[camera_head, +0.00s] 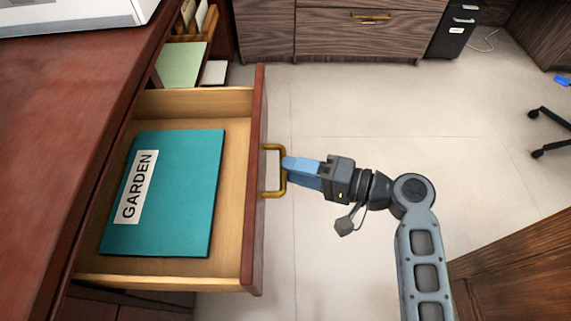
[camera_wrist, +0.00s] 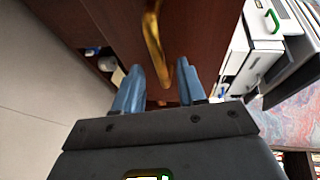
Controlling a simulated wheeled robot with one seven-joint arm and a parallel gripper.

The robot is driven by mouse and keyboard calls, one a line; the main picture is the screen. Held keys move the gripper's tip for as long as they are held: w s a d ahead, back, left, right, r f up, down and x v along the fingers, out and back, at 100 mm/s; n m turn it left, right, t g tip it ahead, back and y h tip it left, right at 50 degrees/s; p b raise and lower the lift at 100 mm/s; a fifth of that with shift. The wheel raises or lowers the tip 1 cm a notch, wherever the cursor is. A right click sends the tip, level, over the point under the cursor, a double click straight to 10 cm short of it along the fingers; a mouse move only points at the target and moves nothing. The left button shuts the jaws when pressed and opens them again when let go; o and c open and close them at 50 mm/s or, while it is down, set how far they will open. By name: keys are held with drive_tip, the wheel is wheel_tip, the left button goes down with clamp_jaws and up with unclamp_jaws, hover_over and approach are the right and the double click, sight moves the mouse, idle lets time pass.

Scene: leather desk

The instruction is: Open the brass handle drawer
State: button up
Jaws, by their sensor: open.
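The drawer (camera_head: 253,230) with the brass handle stands pulled well out from the red-brown desk (camera_head: 60,150). A teal folder labelled GARDEN (camera_head: 185,200) lies inside it. The brass handle (camera_head: 283,187) is on the drawer's front, and it also shows in the wrist view (camera_wrist: 153,45). My gripper (camera_head: 288,165) is at the handle, coming from the right. In the wrist view its blue fingers (camera_wrist: 158,78) are apart, with the handle's bar ahead of and between them. I cannot tell whether a finger touches the handle.
An open desk compartment (camera_head: 185,60) with papers is behind the drawer. A dark wood cabinet (camera_head: 330,35) stands at the back, with a black bin-like unit (camera_head: 455,28) beside it. Chair legs (camera_head: 550,130) are at the right. The pale floor (camera_head: 400,110) between is clear.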

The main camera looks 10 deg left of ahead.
drive_tip(key=shift+v, duration=2.2)
